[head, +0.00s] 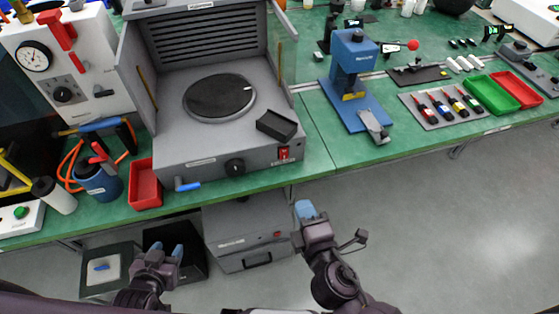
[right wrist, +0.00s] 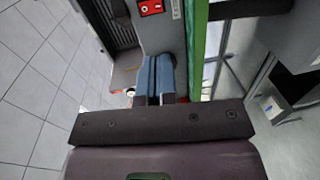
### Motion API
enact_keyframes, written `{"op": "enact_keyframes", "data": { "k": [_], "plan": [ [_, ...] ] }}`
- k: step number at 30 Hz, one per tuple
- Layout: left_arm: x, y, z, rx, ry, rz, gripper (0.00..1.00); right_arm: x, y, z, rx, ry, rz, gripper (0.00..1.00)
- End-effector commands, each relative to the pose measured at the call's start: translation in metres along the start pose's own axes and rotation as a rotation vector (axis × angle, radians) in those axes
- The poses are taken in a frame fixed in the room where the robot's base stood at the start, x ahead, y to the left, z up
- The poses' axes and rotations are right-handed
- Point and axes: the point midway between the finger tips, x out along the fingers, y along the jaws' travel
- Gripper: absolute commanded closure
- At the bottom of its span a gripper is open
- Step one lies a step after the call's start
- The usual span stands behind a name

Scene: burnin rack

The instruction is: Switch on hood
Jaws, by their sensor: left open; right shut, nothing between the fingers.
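The grey hood (head: 185,150) stands on the green bench, with a slatted back panel, a round dark plate and a black knob (head: 235,167) on its front. A red switch (head: 284,153) sits at the right end of that front. In the right wrist view the red switch (right wrist: 151,8) shows at the top, beyond the fingertips. My right gripper (head: 305,209) is shut and empty, in front of the bench and below the switch, apart from it. Its blue fingertips (right wrist: 155,78) lie side by side. My left gripper (head: 165,251) is open and empty, low in front of the bench.
A blue-handled valve (head: 187,185) juts out at the hood's front left. A black tray (head: 277,125) rests on the hood's right side. A red bin (head: 145,184) stands left, a blue press (head: 352,75) right. A grey cabinet (head: 240,236) is below the bench. Floor at right is clear.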

Motion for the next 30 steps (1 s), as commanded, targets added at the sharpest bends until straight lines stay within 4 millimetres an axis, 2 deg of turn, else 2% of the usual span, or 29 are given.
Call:
{"op": "enact_keyframes", "data": {
  "k": [12,17,30],
  "plan": [
    [-0.001,0.002,0.001,-0.006,-0.002,0.001,0.56,0.0,0.0,0.0,-0.016,0.0,-0.001,1.0],
    [-0.001,0.002,0.0,-0.006,-0.001,0.001,0.56,0.009,0.0,0.0,-0.016,0.001,-0.001,1.0],
    [-0.003,0.001,-0.007,-0.005,0.007,0.0,0.56,0.078,0.001,0.0,-0.016,0.0,0.001,1.0]
  ]
}}
